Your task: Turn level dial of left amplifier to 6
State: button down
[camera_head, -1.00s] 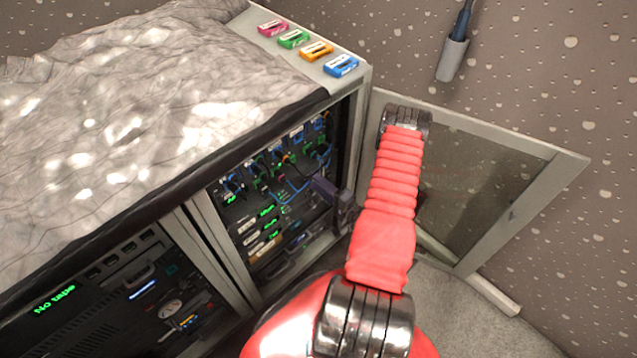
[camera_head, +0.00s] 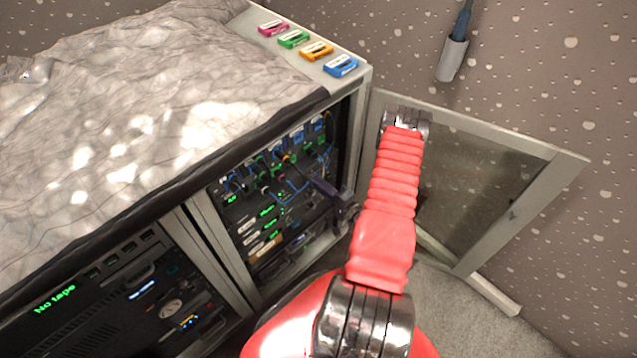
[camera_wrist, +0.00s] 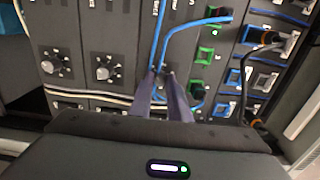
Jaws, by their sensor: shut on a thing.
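Two dark panels with round silver-centred dials stand side by side at the left of the wrist view: a left dial (camera_wrist: 55,62) and a second dial (camera_wrist: 105,67). Scale marks surround both, but the numbers are too small to read. My gripper (camera_wrist: 163,76) is to the right of both dials and apart from them, its fingertips close to the panel. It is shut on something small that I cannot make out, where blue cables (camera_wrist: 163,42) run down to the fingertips. In the head view my gripper (camera_head: 322,186) reaches into the open rack (camera_head: 350,125).
Green and blue sockets (camera_wrist: 206,55) with plugged cables crowd the right side of the wrist view. A pale cable (camera_wrist: 85,94) crosses below the dials. The open glass door (camera_head: 490,180) stands right of my arm. Coloured cassettes (camera_head: 316,50) lie on top of the rack.

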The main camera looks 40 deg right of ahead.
jog(key=shift+f+m, duration=0.1)
jog(key=shift+m, duration=0.5)
jog(key=m, duration=3.1)
jog(key=shift+s+f, duration=0.1)
jog(key=c, duration=1.7)
grip_release()
